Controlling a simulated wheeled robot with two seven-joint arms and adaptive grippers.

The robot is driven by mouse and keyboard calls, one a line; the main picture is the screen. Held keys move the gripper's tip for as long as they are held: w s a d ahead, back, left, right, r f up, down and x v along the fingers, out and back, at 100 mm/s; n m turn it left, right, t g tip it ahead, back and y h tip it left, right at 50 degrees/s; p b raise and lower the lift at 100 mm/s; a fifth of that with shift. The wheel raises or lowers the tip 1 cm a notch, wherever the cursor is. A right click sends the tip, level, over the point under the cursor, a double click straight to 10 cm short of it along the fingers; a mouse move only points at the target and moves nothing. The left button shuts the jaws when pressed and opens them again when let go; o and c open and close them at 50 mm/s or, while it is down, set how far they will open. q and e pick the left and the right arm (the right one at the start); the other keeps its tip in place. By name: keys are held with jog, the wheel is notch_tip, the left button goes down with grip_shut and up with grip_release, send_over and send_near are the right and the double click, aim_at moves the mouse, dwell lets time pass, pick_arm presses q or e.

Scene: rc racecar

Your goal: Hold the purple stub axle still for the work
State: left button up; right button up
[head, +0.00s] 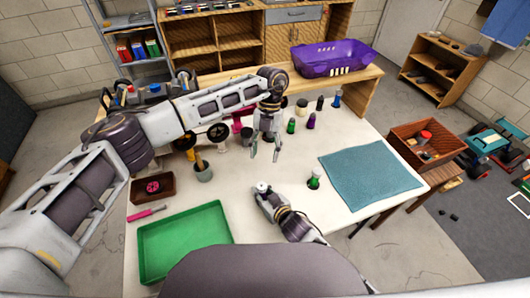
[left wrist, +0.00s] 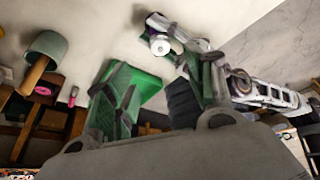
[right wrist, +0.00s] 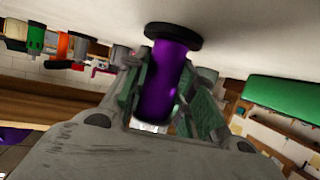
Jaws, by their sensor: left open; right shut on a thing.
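The purple stub axle (right wrist: 172,78) is a short purple cylinder with a black disc at one end in the right wrist view. My right gripper (right wrist: 172,95) is shut on it, with a green-padded finger on each side. In the head view my right gripper (head: 264,193) is low over the white table, a pale round piece showing at its tip. My left gripper (head: 264,152) is open and empty, pointing down above and beyond the right one. Its spread fingers also show in the left wrist view (left wrist: 160,100).
A green tray (head: 185,243) lies at the table's front left, and a blue-green mat (head: 371,174) at the right.

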pick_arm(q)
jog(key=s+a+f+n+g+h, duration=0.1)
jog(key=s+a+f, duration=0.25)
jog(key=a, duration=0.35)
jog(key=s+a+f+n+g+h, duration=0.1)
jog(key=s+a+f, duration=0.1)
jog(key=a+f, duration=0.35)
jog(key=d+r+m+t+h, duration=0.1)
jog(key=d+r+m+t, duration=0.1)
jog(key=m, duration=0.8)
jog(key=w+d+r+m+t+h, duration=0.1)
jog(key=d+r+m+t+h, duration=0.1)
jog(key=r+m, duration=0.5)
jog(key=d+m+t, duration=0.1)
jog(key=m, duration=0.2)
jog(key=shift+w+d+h, duration=0.25)
jog(key=shift+d+h, duration=0.05)
jog(key=shift+d, duration=0.1)
